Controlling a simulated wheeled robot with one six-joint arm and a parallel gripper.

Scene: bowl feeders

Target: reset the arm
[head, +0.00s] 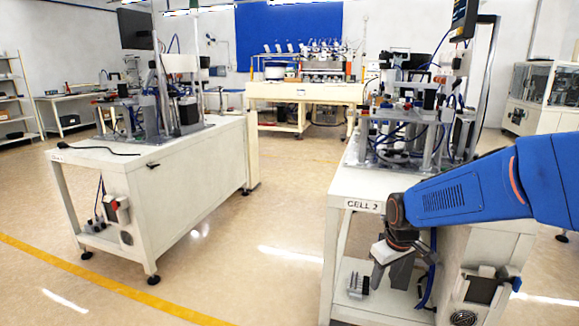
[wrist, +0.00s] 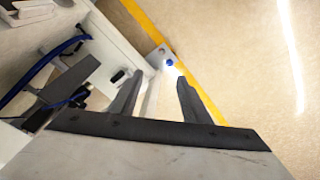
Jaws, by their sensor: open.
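My blue arm (head: 465,195) reaches in from the right in the head view and bends down at its dark wrist. My gripper (head: 392,272) hangs pointing down in front of the bench marked CELL 2 (head: 352,192). In the wrist view the two grey fingers of my gripper (wrist: 158,95) stand apart with nothing between them. Beyond the fingers are the bench's white frame and the floor. Whether the gripper touches the bench frame cannot be told.
Equipment with blue tubes (head: 405,130) stands on the CELL 2 bench. Another white bench (head: 150,185) stands at the left. A long white table (head: 305,92) is at the back.

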